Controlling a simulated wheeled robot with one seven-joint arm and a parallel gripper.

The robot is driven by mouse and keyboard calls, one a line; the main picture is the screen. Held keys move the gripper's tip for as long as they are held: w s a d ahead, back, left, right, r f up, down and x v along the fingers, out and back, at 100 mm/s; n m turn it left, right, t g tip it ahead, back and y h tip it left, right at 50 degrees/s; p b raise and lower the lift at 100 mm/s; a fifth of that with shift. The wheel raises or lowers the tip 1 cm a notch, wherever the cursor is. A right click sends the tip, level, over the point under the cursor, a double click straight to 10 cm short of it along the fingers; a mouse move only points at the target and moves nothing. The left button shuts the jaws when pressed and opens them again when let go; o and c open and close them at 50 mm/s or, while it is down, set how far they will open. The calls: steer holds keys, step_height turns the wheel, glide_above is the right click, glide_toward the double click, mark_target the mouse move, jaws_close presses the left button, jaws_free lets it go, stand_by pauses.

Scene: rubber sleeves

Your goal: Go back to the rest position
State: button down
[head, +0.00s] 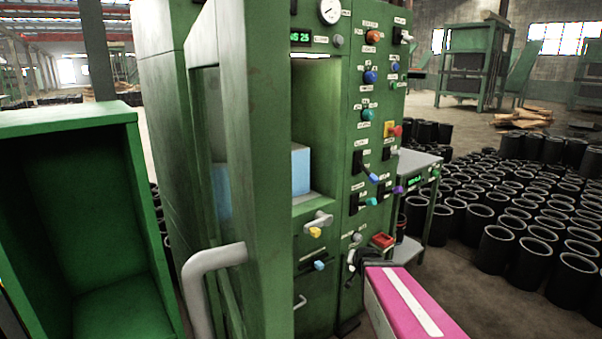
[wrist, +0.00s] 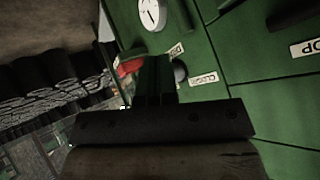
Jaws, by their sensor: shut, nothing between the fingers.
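My gripper (head: 357,262) is low in front of the green machine's control panel (head: 352,150), at the end of my pink arm. In the wrist view my gripper (wrist: 155,68) shows its dark fingers together, with nothing seen between them. A round grey knob (wrist: 180,72) with a white label (wrist: 203,79) lies just right of the fingertips. I cannot tell whether they touch it. The machine's heavy green door (head: 262,130) stands open, and a light blue block (head: 300,170) sits in the lit chamber.
The panel carries several coloured buttons, switches and a gauge (head: 330,10). Black sleeves (head: 497,248) crowd the floor at right. An open green bin (head: 90,225) is at left.

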steer(key=s+a+n+g, duration=0.3)
steer(key=s+g, duration=0.6)
steer(key=s, duration=0.8)
steer(key=shift+s+n, duration=0.4)
steer(key=shift+n, duration=0.2)
steer(key=shift+a, duration=0.15)
